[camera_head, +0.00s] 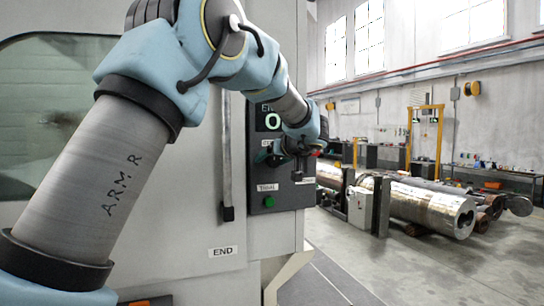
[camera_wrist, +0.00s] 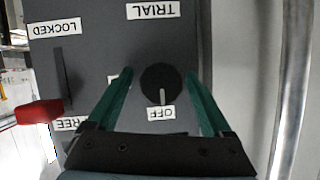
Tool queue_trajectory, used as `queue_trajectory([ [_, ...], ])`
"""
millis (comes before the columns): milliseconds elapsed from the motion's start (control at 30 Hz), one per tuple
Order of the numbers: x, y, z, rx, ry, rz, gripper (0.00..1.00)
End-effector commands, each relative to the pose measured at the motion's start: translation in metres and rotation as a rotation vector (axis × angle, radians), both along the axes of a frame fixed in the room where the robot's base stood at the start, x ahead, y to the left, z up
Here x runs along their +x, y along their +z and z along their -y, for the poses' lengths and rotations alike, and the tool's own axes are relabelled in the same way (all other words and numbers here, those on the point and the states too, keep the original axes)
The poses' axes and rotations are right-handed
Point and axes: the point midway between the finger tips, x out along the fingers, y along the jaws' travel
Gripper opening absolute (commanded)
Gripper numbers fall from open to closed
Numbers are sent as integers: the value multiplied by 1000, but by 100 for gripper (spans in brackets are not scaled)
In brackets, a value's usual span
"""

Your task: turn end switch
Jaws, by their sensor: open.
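The round black knob (camera_wrist: 160,80) sits on the dark control panel (camera_wrist: 100,35), its white line pointing at the OFF label (camera_wrist: 161,113). The TRIAL label (camera_wrist: 151,10) is on the knob's opposite side. Another label beside the left finger is mostly hidden. My gripper (camera_wrist: 159,76) is open, with one green finger on either side of the knob. I cannot tell whether the fingers touch it. In the head view my gripper (camera_head: 293,160) is in front of the panel (camera_head: 296,196) and hides the knob there.
A red-ended lever (camera_wrist: 40,112) stands beside a slot with LOCKED and FREE labels, left of my fingers. A vertical metal bar (camera_wrist: 296,90) runs at the right. An END label (camera_head: 223,252) and a green button (camera_head: 269,202) are lower. Metal cylinders (camera_head: 425,208) lie beyond.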

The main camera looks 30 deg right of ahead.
Motion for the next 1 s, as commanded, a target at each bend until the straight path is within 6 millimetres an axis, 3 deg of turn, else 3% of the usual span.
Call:
queue_trajectory([
  [300, 2, -1, 0, 0, 0, 0, 82],
  [1000, 1, -1, 0, 0, 0, 0, 3],
])
